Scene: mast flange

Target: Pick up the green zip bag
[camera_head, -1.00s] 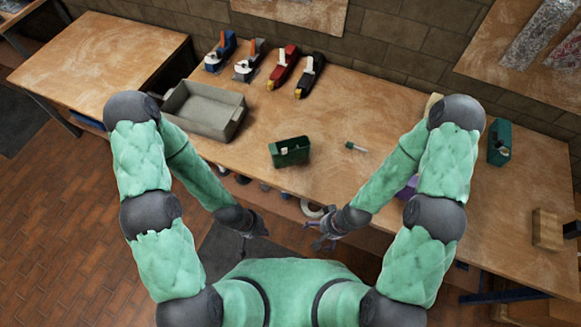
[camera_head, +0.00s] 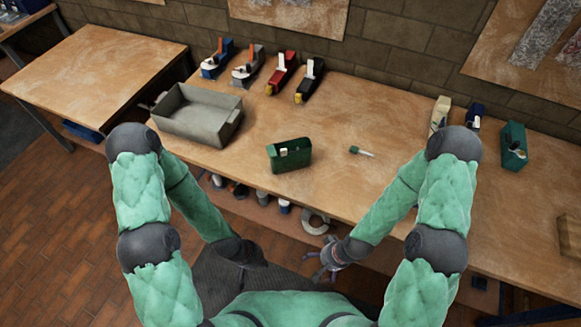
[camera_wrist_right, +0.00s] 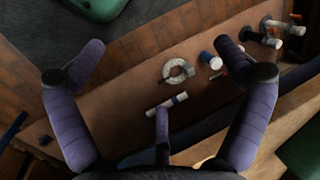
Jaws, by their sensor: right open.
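A dark green case-like item (camera_head: 289,154) with a pale patch on its side stands on the workbench near the front edge; I cannot tell whether it is the zip bag. A second green item (camera_head: 514,146) stands at the right of the bench, beyond my right arm. My right gripper (camera_head: 325,262) is open and empty, below and in front of the bench edge, apart from both green items. In the right wrist view its spread fingers (camera_wrist_right: 160,75) show nothing between them. My left gripper (camera_head: 246,258) hangs low in front of the bench, dark and small; its fingers are unclear.
A grey open bin (camera_head: 197,142) is at the bench's left. Several tape dispensers (camera_head: 279,74) line the back. A small green-ended tool (camera_head: 361,151) lies mid-bench. A white ring (camera_head: 315,221) and other items sit below the bench edge.

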